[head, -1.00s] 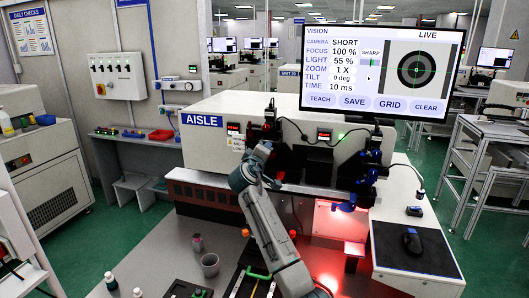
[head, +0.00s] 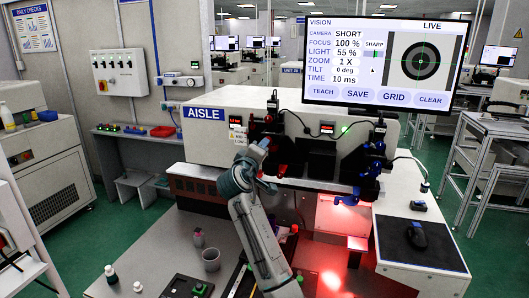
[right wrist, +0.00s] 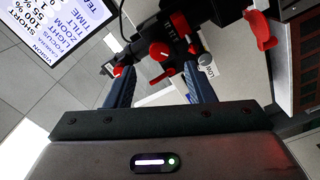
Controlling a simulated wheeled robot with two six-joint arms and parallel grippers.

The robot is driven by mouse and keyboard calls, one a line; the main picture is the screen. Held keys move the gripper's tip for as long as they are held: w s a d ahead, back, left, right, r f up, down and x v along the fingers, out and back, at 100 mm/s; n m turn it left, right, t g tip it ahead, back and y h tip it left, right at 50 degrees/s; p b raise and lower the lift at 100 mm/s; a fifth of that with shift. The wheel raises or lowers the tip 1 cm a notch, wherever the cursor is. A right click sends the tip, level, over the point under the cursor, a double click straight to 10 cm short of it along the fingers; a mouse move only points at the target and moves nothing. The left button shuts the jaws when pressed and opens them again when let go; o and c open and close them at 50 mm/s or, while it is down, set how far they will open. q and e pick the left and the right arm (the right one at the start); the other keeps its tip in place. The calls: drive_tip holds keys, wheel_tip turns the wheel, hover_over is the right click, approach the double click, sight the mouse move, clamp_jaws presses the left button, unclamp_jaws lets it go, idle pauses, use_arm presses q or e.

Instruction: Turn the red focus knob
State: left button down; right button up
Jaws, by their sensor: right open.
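The camera unit (head: 264,128) stands in front of the white AISLE machine, with red and black parts. In the right wrist view, red knobs (right wrist: 180,22) and (right wrist: 160,51) sit on its dark body beyond my fingers. Another red knob (right wrist: 118,71) shows close to the left fingertip. I cannot tell which is the focus knob. My right gripper (right wrist: 160,88) is open, its two blue fingers apart, with nothing clearly held between them. In the head view my right gripper (head: 258,150) is up against the camera unit, partly hiding it. My left gripper is out of view.
The monitor (head: 380,62) reads FOCUS 100 %, LIGHT 55 %, and shows a ringed target. A red lever (right wrist: 264,30) and a grey knob (right wrist: 205,60) are near the fingers. A second blue-and-black unit (head: 366,165) stands to the right. A cup (head: 211,259) is on the table.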

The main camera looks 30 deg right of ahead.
drive_tip(key=shift+b+v, duration=0.35)
drive_tip(key=shift+v, duration=1.4)
